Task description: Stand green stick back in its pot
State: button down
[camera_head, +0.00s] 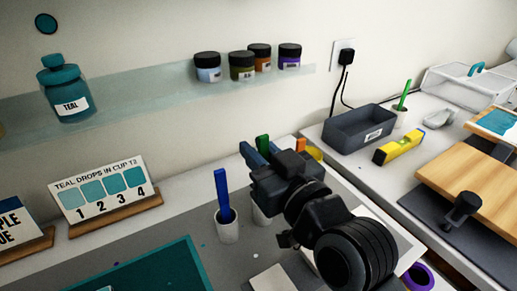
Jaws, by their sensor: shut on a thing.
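My gripper (264,158) is shut on the green stick (262,143), whose top end shows just above the fingers. The rest of the stick is hidden by the gripper. A small white pot (258,214) shows partly below the gripper, mostly covered by my arm. I cannot tell whether the stick's lower end is inside it. To the left, a blue stick (222,190) stands in another white pot (228,230).
A card (97,188) stands at left near a teal mat (165,270). A shelf (130,100) holds jars. At right are a grey bin (358,128), a yellow level (398,147) and another green stick (404,93) in a white cup (399,117).

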jog(key=shift+f, duration=0.5)
jog(key=c, duration=0.9)
grip_release()
jog(key=shift+s+d, duration=0.1)
jog(key=b+v, duration=0.2)
jog(key=v, duration=0.5)
jog(key=shift+s+d, duration=0.15)
jog(key=shift+s, duration=0.1)
